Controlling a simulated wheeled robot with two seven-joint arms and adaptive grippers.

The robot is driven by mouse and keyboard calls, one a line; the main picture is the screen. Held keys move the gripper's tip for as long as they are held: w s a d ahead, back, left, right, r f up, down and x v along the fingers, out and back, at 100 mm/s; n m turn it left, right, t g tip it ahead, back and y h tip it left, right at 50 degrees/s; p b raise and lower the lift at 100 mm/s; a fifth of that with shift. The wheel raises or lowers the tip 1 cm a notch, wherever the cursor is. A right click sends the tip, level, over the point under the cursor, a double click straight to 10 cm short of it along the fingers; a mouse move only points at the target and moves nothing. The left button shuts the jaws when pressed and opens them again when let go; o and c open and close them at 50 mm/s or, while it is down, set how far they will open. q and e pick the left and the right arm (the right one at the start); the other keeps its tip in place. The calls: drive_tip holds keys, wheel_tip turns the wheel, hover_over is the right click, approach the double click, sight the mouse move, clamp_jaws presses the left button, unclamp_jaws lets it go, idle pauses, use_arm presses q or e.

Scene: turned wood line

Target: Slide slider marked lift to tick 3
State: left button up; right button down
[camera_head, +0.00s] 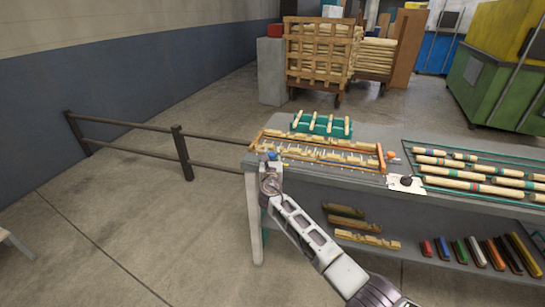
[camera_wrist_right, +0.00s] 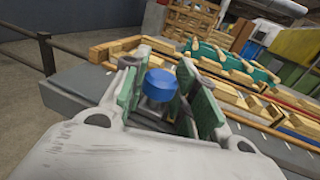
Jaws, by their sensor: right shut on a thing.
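A round blue knob (camera_wrist_right: 160,85) sits between the green-padded fingers of my right gripper (camera_wrist_right: 168,98), which is shut on it. In the head view the blue knob (camera_head: 271,156) shows at the left front end of the wooden frame on the bench, with my right gripper (camera_head: 269,172) over it from the front. I cannot read a "lift" mark or any tick numbers. Small pale tick marks (camera_wrist_right: 286,143) run along the grey bench top to the right of the gripper. The slider's lower part is hidden by the gripper. My left gripper is not in view.
The orange-railed frame with wooden pieces (camera_head: 330,152) lies along the bench (camera_head: 360,130). Behind it is a green rack (camera_head: 321,123). To the right are a white plate with a black knob (camera_head: 406,181) and turned rods (camera_head: 480,175). A railing (camera_head: 180,150) stands left.

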drive_tip(key=c, duration=1.1)
unclamp_jaws()
drive_tip(key=s, duration=1.2)
drive_tip(key=shift+a+f, duration=0.1)
drive_tip(key=shift+f, duration=0.05)
